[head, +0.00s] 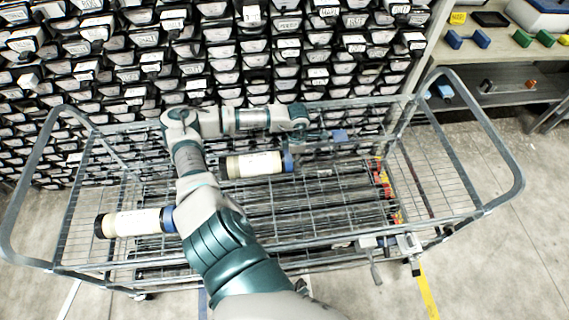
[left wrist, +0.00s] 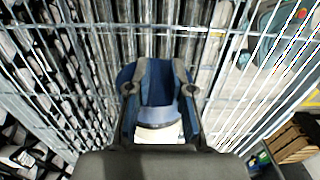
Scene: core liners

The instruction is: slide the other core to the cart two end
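One core (head: 254,165), white with a dark left end and a blue right cap (head: 288,160), lies lengthwise on the cart (head: 500,200) near the middle. A second similar core (head: 135,222) lies at the cart's near left; my arm hides part of its blue cap. My left gripper (head: 335,135) is beyond and right of the middle core's blue cap. In the left wrist view its two fingers (left wrist: 159,90) stand apart, with a blue shape and a white part (left wrist: 160,134) between them. I cannot tell whether they touch it. My right gripper is not in view.
Racks of labelled core boxes (head: 130,75) fill the back. A bench (head: 515,55) with coloured items stands at the back right. Raised rails close both cart ends. The slatted deck right of the middle core looks mostly clear, with red-yellow tape (head: 383,180).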

